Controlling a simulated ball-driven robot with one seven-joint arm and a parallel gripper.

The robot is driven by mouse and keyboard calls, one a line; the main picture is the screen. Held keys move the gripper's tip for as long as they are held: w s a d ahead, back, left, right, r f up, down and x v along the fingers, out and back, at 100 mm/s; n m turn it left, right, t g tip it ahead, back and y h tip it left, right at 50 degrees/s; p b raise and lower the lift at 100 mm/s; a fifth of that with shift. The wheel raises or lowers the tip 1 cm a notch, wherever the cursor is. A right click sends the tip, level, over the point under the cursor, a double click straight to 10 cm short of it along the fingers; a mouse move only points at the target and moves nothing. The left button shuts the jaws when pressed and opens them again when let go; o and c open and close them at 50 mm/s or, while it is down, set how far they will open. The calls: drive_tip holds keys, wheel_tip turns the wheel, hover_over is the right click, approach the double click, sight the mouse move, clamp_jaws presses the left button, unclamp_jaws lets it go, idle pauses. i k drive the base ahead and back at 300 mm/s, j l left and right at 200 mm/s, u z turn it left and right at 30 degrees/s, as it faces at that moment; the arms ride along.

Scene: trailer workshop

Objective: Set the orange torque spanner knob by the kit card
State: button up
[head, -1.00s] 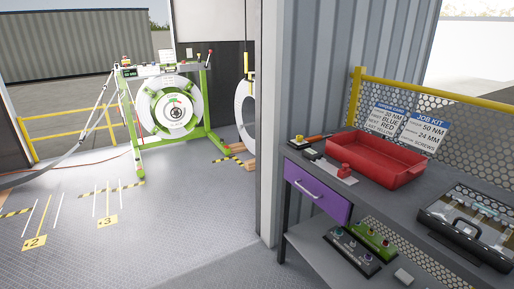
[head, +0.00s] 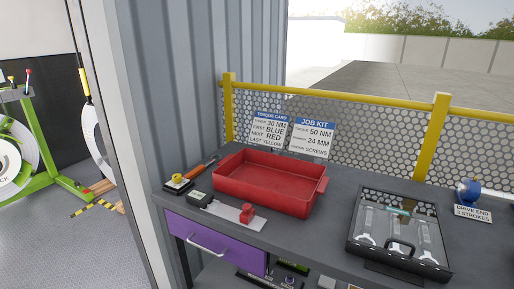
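An orange-handled tool, apparently the torque spanner (head: 203,168), lies on the left end of the bench, against a small dark block with a yellow round top (head: 177,179). I cannot make out a setting on it. The kit card (head: 312,138) stands at the back of the bench against the mesh. It is headed JOB KIT and reads 50 NM, 24 MM and SCREWS. The torque card (head: 269,131) beside it on the left reads 30 NM, FIRST BLUE, NEXT RED, LAST YELLOW. My gripper is not in view.
An empty-looking red tray (head: 320,200) fills the bench middle. A black tool case (head: 440,266) and a blue device (head: 468,191) stand right. A purple drawer (head: 215,242) is shut.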

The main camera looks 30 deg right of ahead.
sight(178, 178)
drive_tip(key=u, duration=0.35)
drive_tip(key=i+l+u, duration=0.2)
drive_tip(key=u, duration=0.15)
drive_tip(key=i+l+u, duration=0.15)
drive_tip(key=l+u, duration=0.25)
drive_tip(key=i+l+u, duration=0.1)
drive_tip(key=u, duration=0.25)
drive_tip(key=l, duration=0.1)
